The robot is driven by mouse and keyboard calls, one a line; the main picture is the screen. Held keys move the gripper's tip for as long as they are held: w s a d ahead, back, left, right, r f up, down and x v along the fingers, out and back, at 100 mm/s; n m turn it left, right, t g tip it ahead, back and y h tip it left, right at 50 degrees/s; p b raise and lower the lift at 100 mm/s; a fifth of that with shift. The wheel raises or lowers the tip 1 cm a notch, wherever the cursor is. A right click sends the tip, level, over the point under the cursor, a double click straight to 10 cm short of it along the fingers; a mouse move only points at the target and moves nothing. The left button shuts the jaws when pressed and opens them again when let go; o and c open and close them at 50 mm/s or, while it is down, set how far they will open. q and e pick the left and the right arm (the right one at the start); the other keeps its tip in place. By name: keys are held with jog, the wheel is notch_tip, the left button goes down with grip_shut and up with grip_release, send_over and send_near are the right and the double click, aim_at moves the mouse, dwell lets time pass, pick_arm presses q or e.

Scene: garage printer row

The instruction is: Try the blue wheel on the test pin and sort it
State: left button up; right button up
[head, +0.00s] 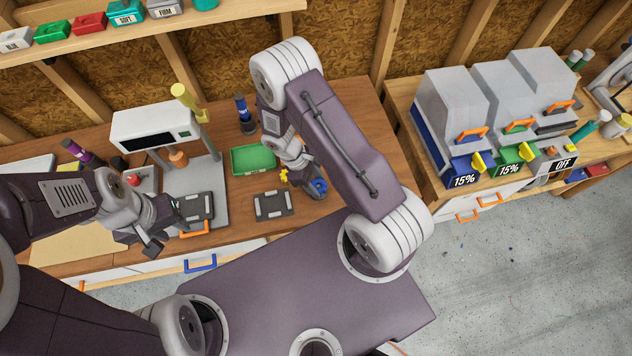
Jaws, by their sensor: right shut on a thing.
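The blue wheel (320,186) shows as a small blue round part at the tip of my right gripper (311,187). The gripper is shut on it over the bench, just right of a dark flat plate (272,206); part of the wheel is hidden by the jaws. My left gripper (163,231) is empty, its fingers apart, near the front edge of the bench beside a second dark plate (197,207). I cannot make out the test pin for certain.
A green tray (253,158) lies behind the dark plates. A white-topped printer (155,124) stands at the left. A small yellow part (284,176) shows beside my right gripper.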

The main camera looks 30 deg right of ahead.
aim_at(316, 185)
jog(key=shift+f+b, duration=0.55)
jog(key=shift+f, duration=0.15)
jog(key=shift+r, duration=0.1)
dwell(0.7)
jog(key=shift+r+p, duration=2.9)
jog(key=shift+r, duration=0.45)
jog(key=shift+f, duration=0.1)
